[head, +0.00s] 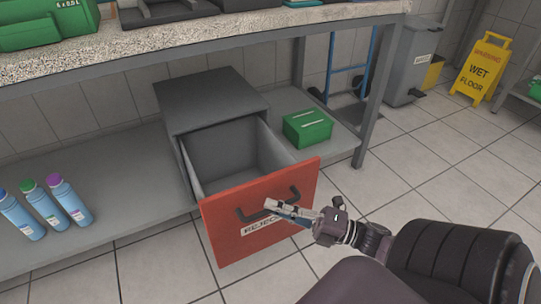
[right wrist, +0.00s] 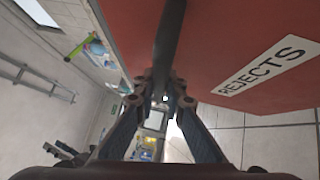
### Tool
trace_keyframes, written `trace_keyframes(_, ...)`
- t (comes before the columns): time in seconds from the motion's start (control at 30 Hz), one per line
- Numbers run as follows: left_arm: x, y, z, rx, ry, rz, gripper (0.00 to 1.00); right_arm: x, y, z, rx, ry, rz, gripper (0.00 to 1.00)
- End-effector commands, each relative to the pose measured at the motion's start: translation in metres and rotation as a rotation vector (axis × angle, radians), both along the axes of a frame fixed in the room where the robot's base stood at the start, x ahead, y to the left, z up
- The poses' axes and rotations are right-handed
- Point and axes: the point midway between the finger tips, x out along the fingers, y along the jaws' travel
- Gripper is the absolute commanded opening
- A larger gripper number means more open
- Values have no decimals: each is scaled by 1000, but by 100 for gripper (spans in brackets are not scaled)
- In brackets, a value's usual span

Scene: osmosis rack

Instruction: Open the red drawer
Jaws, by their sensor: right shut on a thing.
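The red drawer (head: 262,212) with a "REJECTS" label stands pulled out of its grey cabinet (head: 212,97) on the lower shelf. Its inside shows as an empty grey box. The red front also fills the upper right of the right wrist view (right wrist: 225,45). A dark bar handle (head: 247,215) is on the front. My right gripper (head: 270,205) is shut on the handle, and in the right wrist view its fingers (right wrist: 158,85) close around the dark bar (right wrist: 168,45). My left gripper is not in view.
Several blue bottles (head: 70,200) stand on the lower shelf (head: 120,160) at left. A green box (head: 308,128) sits right of the drawer. A speckled worktop (head: 200,38) is above. A yellow wet-floor sign (head: 481,70) and grey bin (head: 410,60) stand at the back right. Tiled floor is clear in front.

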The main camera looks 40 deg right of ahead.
Motion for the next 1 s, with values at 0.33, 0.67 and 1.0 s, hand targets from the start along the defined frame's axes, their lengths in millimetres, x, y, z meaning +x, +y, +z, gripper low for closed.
trace_keyframes(0.33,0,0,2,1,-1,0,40,-3,1,-1,-1,1,0,0)
trace_keyframes(0.67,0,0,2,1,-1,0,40,-3,1,-1,-1,1,0,28)
trace_keyframes(1.0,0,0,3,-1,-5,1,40,-13,-6,-3,0,4,-1,28)
